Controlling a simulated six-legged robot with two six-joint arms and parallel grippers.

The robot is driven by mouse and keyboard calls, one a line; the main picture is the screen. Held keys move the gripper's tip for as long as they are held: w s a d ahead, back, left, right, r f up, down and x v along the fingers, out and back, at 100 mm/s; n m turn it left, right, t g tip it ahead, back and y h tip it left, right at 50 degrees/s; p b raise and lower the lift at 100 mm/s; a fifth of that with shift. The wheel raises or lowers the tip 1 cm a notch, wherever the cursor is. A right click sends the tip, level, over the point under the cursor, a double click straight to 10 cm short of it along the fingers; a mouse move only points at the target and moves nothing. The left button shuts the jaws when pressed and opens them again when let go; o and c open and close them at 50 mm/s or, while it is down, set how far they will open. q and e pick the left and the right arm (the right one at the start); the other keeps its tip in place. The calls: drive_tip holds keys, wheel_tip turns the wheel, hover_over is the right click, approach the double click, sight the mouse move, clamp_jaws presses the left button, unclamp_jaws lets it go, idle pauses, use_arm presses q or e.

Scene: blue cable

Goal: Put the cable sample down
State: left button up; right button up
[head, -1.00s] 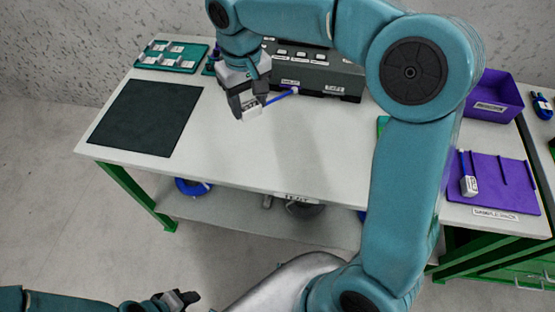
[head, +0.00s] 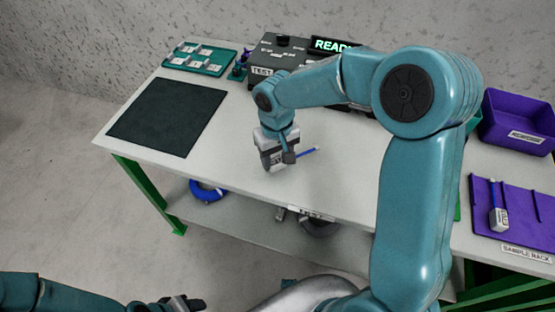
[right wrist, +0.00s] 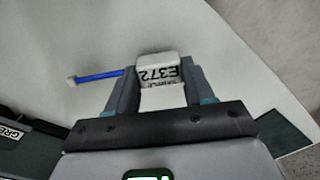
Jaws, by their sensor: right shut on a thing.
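The cable sample has a white block marked E372 (right wrist: 160,70) and a thin blue cable stub with a pale tip. In the right wrist view the block sits between the two fingers, and the stub points left. My right gripper (head: 276,160) is shut on the block over the white table top. In the head view the blue stub (head: 307,153) sticks out to the right, and the block is mostly hidden. Clearance above the table is hard to tell. My left gripper (head: 182,302) is at the bottom edge, away from the table; its jaws are unclear.
A purple sample rack (head: 520,208) at right holds another cable sample (head: 498,216). A purple bin (head: 518,118) stands behind it. A dark test box (head: 280,65) reading READY is at the back. A black mat (head: 165,118) and teal tray (head: 205,68) are left. The front middle is clear.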

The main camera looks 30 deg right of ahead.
drive_tip(key=shift+d+f, duration=0.1)
drive_tip(key=shift+f, duration=0.7)
drive_tip(key=shift+f, duration=0.25)
drive_tip(key=o, duration=1.2)
drive_tip(key=shift+r, duration=0.1)
drive_tip(key=shift+c, duration=0.2)
